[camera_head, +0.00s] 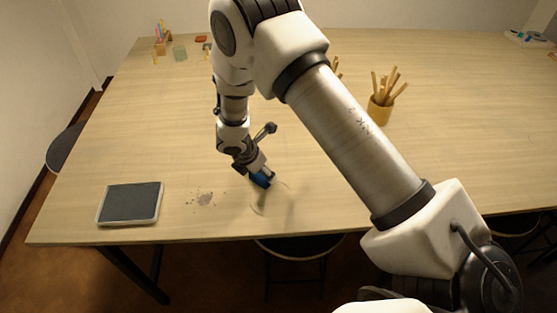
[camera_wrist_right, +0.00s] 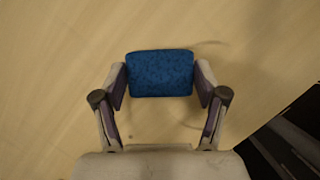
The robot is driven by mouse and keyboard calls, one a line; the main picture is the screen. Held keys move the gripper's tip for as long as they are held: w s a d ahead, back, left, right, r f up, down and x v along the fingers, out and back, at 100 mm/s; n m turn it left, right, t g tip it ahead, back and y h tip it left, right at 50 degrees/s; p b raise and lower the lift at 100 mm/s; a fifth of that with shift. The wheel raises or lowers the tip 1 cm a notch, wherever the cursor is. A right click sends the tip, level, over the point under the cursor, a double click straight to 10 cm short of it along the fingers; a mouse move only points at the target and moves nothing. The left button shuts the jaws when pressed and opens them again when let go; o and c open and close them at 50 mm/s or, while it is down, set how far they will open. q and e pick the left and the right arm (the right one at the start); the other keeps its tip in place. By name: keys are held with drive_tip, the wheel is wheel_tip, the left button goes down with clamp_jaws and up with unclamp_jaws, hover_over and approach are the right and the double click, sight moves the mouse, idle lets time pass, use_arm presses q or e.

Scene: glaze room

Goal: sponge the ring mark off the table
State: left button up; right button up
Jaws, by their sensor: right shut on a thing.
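A blue sponge (camera_wrist_right: 160,73) is between the fingers of my right gripper (camera_wrist_right: 160,84), which is shut on it. In the head view the sponge (camera_head: 263,179) is at or just above the table, near its front edge, under my right gripper (camera_head: 257,171). A faint ring mark (camera_head: 258,210) shows on the table beside the sponge, partly as a thin arc. In the wrist view faint arcs of the ring mark (camera_wrist_right: 210,43) show around the sponge, which covers part of that area. My left gripper is not in view.
A dark-topped tablet-like slab (camera_head: 130,203) lies at the table's front left. A brownish speckled stain (camera_head: 205,199) lies between it and the sponge. A wooden cup of sticks (camera_head: 380,108) stands at right. A stool (camera_head: 298,246) is under the front edge.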

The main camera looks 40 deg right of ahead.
drive_tip(key=r+p, duration=0.1)
drive_tip(key=r, duration=0.2)
drive_tip(key=r+p, duration=0.1)
drive_tip(key=r, duration=0.1)
drive_tip(key=shift+s+a+p, duration=0.15)
drive_tip(key=shift+s+p, duration=0.15)
drive_tip(key=shift+s, duration=0.1)
drive_tip(key=shift+w+r+p, duration=0.15)
drive_tip(key=shift+r+p, duration=0.45)
drive_tip(key=shift+w+r+p, duration=0.15)
drive_tip(key=shift+r+p, duration=0.4)
drive_tip(key=shift+p, duration=0.05)
drive_tip(key=shift+s+r, duration=0.1)
drive_tip(key=shift+r, duration=0.2)
